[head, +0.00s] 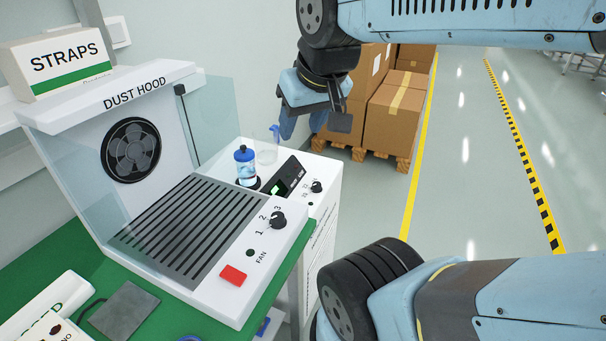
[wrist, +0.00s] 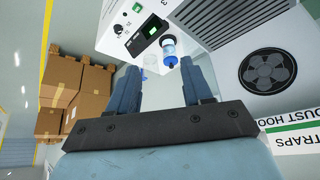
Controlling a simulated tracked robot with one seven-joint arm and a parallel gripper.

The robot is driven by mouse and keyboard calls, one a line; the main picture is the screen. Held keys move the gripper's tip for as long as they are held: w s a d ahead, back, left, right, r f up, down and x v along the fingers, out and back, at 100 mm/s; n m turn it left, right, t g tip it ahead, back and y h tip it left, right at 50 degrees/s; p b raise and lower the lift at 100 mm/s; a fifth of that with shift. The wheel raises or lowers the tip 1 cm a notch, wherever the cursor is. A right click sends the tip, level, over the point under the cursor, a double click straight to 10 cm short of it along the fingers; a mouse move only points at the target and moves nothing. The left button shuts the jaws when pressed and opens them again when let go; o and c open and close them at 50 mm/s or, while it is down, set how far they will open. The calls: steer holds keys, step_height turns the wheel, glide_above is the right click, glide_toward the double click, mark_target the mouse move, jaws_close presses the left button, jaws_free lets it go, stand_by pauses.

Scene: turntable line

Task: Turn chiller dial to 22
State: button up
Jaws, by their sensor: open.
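The chiller (head: 325,215) is a white box behind the dust hood, with a tilted dark display (head: 288,176) lit with a small green patch. Its black dial (head: 317,187) sits on the top panel right of the display; its marks are too small to read. The dial also shows at the top of the wrist view (wrist: 118,29), beyond the fingertips. My gripper (head: 303,130) is in the air above and behind the chiller, pointing down. In the wrist view its blue fingers (wrist: 160,70) are apart and empty, not touching the dial.
A blue-capped bottle (head: 246,168) and a clear beaker (head: 267,152) stand by the display, near my gripper. The dust hood (head: 190,240), with its own fan knob (head: 278,219) and red switch (head: 233,275), is in front. Cartons (head: 392,120) stand behind; the right floor is clear.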

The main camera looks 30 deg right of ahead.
steer(key=shift+o, duration=0.7)
steer(key=shift+w+d, duration=0.1)
steer(key=shift+w, duration=0.15)
steer(key=shift+n+g, duration=0.4)
steer(key=shift+g, duration=0.4)
steer(key=w+d, duration=0.1)
steer(key=w, duration=0.1)
steer(key=w+d+f, duration=0.1)
steer(key=w, duration=0.2)
steer(key=w+d+f, duration=0.1)
steer(key=w, duration=0.2)
steer(key=shift+w+d+f, duration=0.15)
steer(key=shift+w+d, duration=0.1)
steer(key=shift+d, duration=0.05)
steer(key=n+g, duration=0.2)
steer(key=g, duration=0.2)
glide_above(317, 184)
step_height(317, 184, down, 22)
step_height(317, 184, down, 13)
steer(key=shift+f, duration=0.2)
steer(key=c, duration=1)
